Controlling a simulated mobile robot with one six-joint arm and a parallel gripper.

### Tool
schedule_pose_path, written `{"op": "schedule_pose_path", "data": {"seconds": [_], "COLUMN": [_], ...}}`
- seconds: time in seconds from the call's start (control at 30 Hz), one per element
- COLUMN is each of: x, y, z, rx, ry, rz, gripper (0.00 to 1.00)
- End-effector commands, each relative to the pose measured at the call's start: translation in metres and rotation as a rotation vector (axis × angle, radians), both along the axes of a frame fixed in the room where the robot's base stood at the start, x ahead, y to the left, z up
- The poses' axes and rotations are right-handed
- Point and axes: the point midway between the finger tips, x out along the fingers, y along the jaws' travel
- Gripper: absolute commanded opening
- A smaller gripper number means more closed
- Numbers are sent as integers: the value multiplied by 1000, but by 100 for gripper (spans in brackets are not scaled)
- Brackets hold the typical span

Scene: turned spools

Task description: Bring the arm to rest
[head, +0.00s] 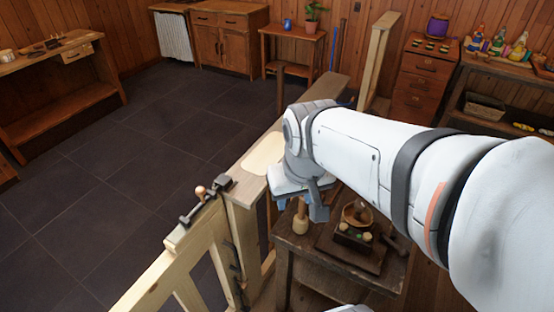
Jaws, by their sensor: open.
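My white arm reaches in from the right of the head view, and my gripper (312,205) points down at its end. A dark grey finger shows, and the rest of the jaws is partly hidden by the wrist. The gripper is open. A pale turned wooden piece (300,223) stands on the small dark table (298,246), just below and beside the finger. I cannot tell whether they touch. Nothing is seen held in the jaws.
A wooden bowl (356,214) and a dark box of small coloured pieces (352,238) stand on the small table. Drawers (424,80) stand behind. Open tiled floor (130,170) lies left.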

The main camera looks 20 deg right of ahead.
Motion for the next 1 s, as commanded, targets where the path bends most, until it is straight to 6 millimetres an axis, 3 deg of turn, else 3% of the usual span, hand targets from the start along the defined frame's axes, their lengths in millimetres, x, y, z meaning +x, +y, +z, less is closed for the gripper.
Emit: {"op": "schedule_pose_path", "data": {"seconds": [0.1,0.23,0.77,0.83,1.0], "x": [-17,-24,-24,-24,-24], "y": [2,1,1,1,1], "z": [3,4,4,4,4], "rx": [4,6,6,6,6], "ry": [-28,-36,-36,-36,-35], "rz": [4,2,2,2,2], "gripper": [42,42,42,37,36]}}
